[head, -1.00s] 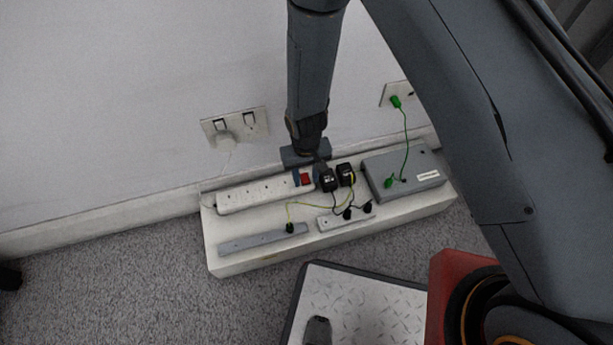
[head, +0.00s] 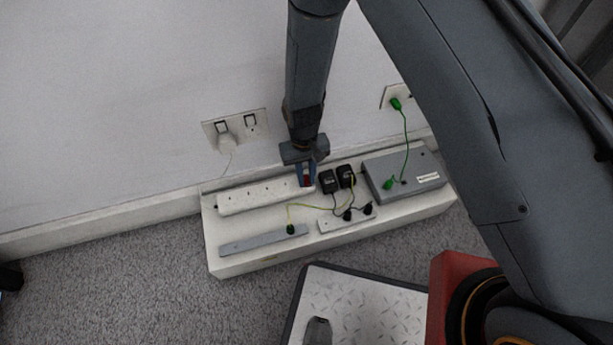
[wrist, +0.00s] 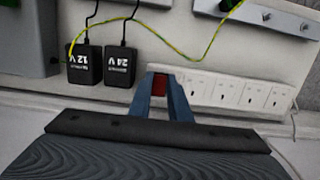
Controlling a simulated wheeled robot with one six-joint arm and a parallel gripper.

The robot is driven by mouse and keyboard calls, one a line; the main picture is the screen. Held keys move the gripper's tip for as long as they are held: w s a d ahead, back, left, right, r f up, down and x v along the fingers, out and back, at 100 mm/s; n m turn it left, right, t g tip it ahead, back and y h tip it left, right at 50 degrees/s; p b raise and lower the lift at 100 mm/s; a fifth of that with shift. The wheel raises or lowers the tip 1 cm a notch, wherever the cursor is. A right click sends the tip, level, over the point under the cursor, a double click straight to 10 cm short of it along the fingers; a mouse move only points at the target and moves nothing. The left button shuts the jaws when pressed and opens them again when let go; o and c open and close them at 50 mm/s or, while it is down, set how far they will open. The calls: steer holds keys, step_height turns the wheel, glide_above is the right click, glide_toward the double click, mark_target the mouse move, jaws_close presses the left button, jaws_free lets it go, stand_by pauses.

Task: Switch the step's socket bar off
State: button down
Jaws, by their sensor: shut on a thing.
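The white socket bar (head: 255,194) lies along the back of the white step (head: 213,250); it also shows in the wrist view (wrist: 235,92). Its red switch (head: 306,179) is at the right end, and in the wrist view the red switch (wrist: 160,86) shows between my blue fingers. My gripper (head: 306,183) points down at that end of the bar, shut on the switch with a finger on either side. The fingers partly hide the switch, so I cannot tell its position.
Two black adapters (head: 337,179) stand close right of my gripper, marked 12 V and 24 V in the wrist view (wrist: 103,66). A grey box (head: 415,177) with a green lead is further right. Grey and white strips with cables lie in front. The wall is close behind.

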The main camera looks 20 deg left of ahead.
mark_target(305, 179)
steer(key=c, duration=1.6)
jaws_free()
steer(key=shift+c, duration=0.2)
steer(key=shift+r, duration=0.1)
step_height(305, 179, up, 8)
steer(key=p, duration=0.2)
steer(key=shift+w+a+f+p, duration=0.25)
steer(key=shift+w+p, duration=0.1)
steer(key=shift+w, duration=0.1)
